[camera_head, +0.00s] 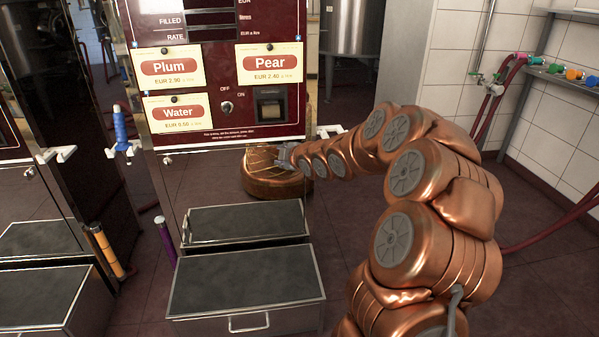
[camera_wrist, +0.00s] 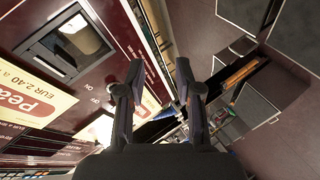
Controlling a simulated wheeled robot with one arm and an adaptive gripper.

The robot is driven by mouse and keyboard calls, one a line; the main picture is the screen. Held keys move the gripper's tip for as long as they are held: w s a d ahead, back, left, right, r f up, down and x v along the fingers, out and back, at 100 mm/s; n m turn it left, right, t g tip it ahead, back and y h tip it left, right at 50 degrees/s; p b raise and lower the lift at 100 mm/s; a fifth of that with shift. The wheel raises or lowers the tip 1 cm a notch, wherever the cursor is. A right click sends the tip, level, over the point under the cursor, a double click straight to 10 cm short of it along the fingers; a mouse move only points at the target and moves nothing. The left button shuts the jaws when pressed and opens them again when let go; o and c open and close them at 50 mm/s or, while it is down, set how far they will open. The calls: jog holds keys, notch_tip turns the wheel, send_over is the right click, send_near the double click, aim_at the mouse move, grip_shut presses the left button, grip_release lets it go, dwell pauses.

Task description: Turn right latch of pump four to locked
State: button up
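The pump (camera_head: 225,115) is dark red with a shiny metal lower panel and Plum, Pear and Water cards. No pump number can be read. A small metal latch (camera_head: 167,160) sits at the left top of the lower panel. The matching right latch cannot be made out; my gripper covers that spot in the head view. My gripper (camera_head: 283,155) is at the right top of this panel; whether it touches is unclear. In the wrist view, my gripper (camera_wrist: 157,68) has its two fingers apart with nothing seen between them.
Below the panel are a dark step (camera_head: 245,222) and a drawer-like box (camera_head: 245,285) with a handle. A blue nozzle (camera_head: 121,128) hangs left of the pump.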

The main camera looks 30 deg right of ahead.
jog(key=w+d+f+n+t+b, duration=0.2)
jog(key=d+f+n+t+b, duration=0.3)
jog(key=d+f+b, duration=0.5)
jog(key=w+d+r+p, duration=0.1)
jog(key=w+d+p, duration=0.1)
jog(key=w, duration=0.6)
jog(key=shift+r, duration=0.1)
grip_shut()
